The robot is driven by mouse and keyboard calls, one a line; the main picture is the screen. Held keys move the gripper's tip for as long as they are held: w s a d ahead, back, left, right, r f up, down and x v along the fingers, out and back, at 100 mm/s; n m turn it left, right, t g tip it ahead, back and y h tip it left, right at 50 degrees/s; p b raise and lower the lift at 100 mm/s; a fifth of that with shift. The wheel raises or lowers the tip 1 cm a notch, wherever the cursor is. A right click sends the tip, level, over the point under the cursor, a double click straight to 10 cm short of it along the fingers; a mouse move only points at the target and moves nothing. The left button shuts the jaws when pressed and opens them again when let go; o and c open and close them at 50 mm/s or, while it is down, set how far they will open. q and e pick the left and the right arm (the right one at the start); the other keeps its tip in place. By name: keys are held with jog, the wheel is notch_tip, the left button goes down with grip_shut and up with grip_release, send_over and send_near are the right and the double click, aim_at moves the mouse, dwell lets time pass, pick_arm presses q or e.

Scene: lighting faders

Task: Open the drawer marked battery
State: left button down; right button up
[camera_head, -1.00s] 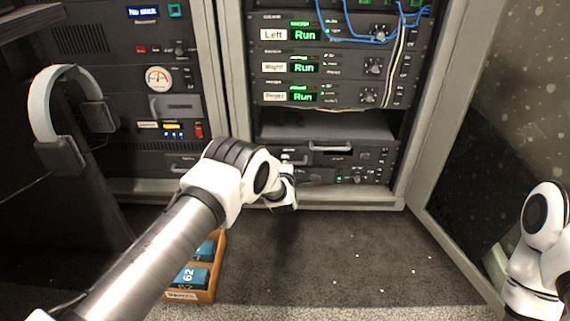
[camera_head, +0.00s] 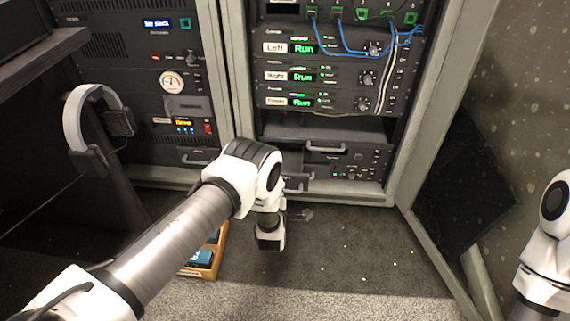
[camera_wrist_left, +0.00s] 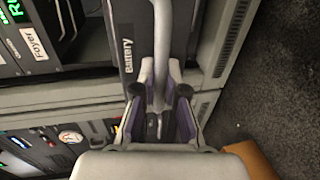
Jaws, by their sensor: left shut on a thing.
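The drawer marked battery (camera_wrist_left: 127,55) is a dark front with a white label in the left wrist view. A pale bar handle (camera_wrist_left: 158,40) runs along it. My left gripper (camera_wrist_left: 158,100) is shut on the handle, with its fingers on both sides of the bar near one end. In the head view my left wrist (camera_head: 268,235) hangs low in front of the rack, and the arm hides part of the drawer. I cannot tell from these views how far the drawer stands out. My right arm (camera_head: 545,245) is at the right edge; its gripper is out of view.
The rack's open door (camera_head: 465,180) stands at right. A wooden box (camera_head: 212,265) lies on the floor partly behind my left arm. Headphones (camera_head: 75,120) hang at left. The floor right of my wrist is clear.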

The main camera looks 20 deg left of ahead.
pick_arm(q)
jog(key=p+v, duration=0.1)
jog(key=v, duration=0.1)
jog(key=f+p+v, duration=0.1)
jog(key=v, duration=0.1)
jog(key=shift+s+d+r, duration=0.1)
jog(key=shift+s, duration=0.15)
pick_arm(e)
notch_tip(320, 180, up, 3)
pick_arm(q)
jog(key=c, duration=1.2)
grip_release()
jog(key=v, duration=1.2)
